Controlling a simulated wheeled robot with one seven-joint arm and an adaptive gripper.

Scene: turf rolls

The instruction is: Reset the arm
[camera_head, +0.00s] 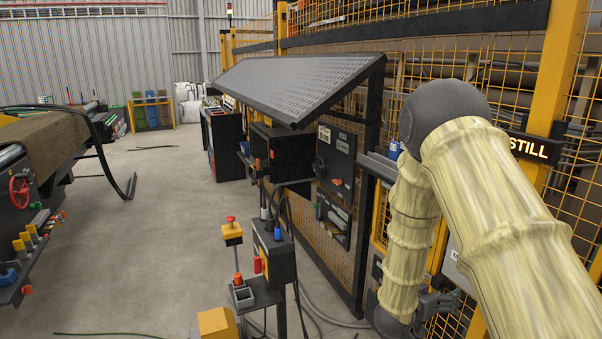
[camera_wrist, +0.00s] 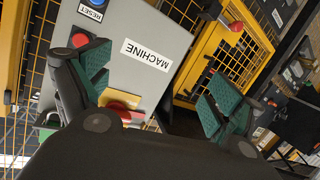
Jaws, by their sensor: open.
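My gripper (camera_wrist: 158,92) is open and empty, with its two green-padded fingers spread wide. In the wrist view, a grey control box (camera_wrist: 150,50) labelled MACHINE lies beyond the fingers and appears turned over. A blue button (camera_wrist: 97,3) above a RESET label is at its top left, cut by the frame edge. A red button (camera_wrist: 80,40) shows above the left finger. In the head view, my gripper (camera_head: 437,304) is low at the right, by the fence, partly behind my arm.
A yellow mesh fence (camera_head: 420,65) runs along the right. A sloped dark panel (camera_head: 300,82) overhangs dark cabinets. The grey floor (camera_head: 150,240) at centre left is mostly clear.

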